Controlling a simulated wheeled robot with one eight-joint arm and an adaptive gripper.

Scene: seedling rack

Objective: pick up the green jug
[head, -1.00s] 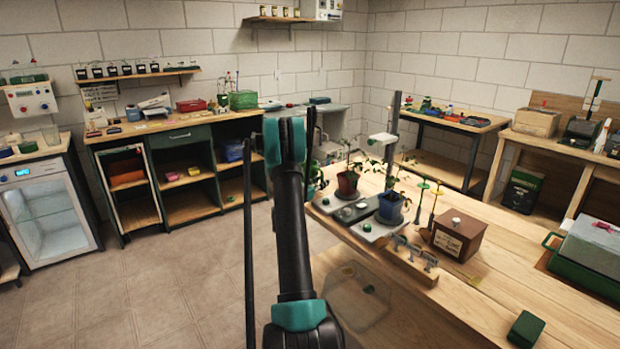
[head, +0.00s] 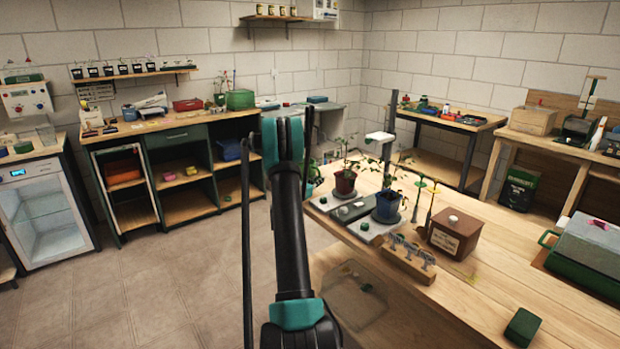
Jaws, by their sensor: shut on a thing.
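My arm rises through the middle of the head view and bends over at its teal-capped joint. My gripper is hidden behind my own arm, so its fingers do not show. A small green piece (head: 313,179) shows just right of my arm, beside the bench's left end. Most of it is covered by the arm, and I cannot tell whether it is the green jug or whether the gripper touches it. No other thing in view is clearly a green jug.
The wooden bench (head: 480,290) at right bears a red pot (head: 345,183) and a blue pot (head: 388,208) with seedlings, a brown box (head: 455,234) and a green case (head: 590,258). A shelf unit (head: 150,140) stands at the back left. The floor at left is clear.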

